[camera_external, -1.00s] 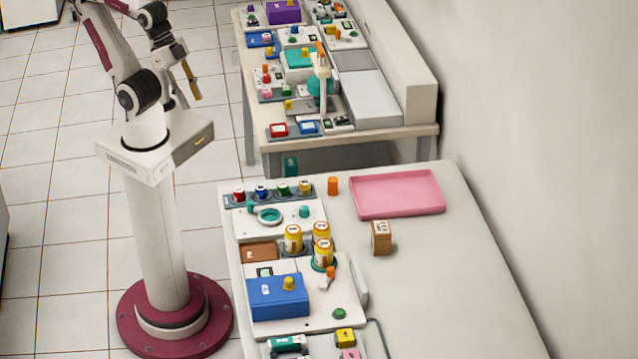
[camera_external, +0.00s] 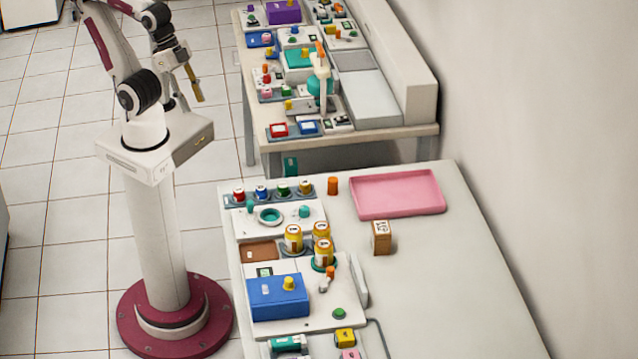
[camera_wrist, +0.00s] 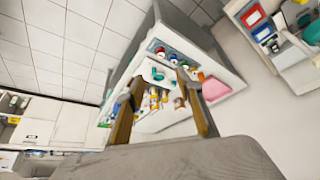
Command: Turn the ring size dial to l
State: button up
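No dial with a readable ring size scale can be made out. A white panel on the near table carries a teal ring (camera_external: 270,216), a small upright teal piece at its left and a teal knob (camera_external: 303,211) at its right. I cannot tell whether either is the ring size dial; any lettering is too small to read. My gripper (camera_external: 193,82) hangs over the floor, left of the far table and well away from the panel. In the wrist view my gripper (camera_wrist: 158,76) has its fingers apart with nothing held between them; the near table shows beyond them.
Yellow jars (camera_external: 323,253), a blue box (camera_external: 278,298) and a row of coloured knobs (camera_external: 262,192) crowd the near table's left side. A pink tray (camera_external: 398,193) and a wooden block (camera_external: 381,238) stand farther right. The table's right front is clear.

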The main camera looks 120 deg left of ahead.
jog(key=w+a+f+m+g, duration=0.1)
jog(key=w+f, duration=0.5)
jog(key=w, duration=0.3)
jog(key=w+a+f+m+h, duration=0.1)
jog(key=w+a+f, duration=0.1)
jog(key=w+f, duration=0.4)
jog(key=w+a+f+g+h, duration=0.1)
jog(key=w+f, duration=0.6)
jog(key=w, duration=0.6)
jog(key=shift+w+a+m+g, duration=0.25)
jog(key=shift+a+m+g, duration=0.05)
jog(key=shift+m, duration=0.1)
jog(key=m+t, duration=0.1)
jog(key=m, duration=0.1)
send_near(304, 207)
jog(key=f, duration=0.1)
jog(key=shift+m+t, duration=0.3)
jog(key=shift+m, duration=0.4)
jog(key=shift+f, duration=0.2)
jog(key=shift+x, duration=3.8)
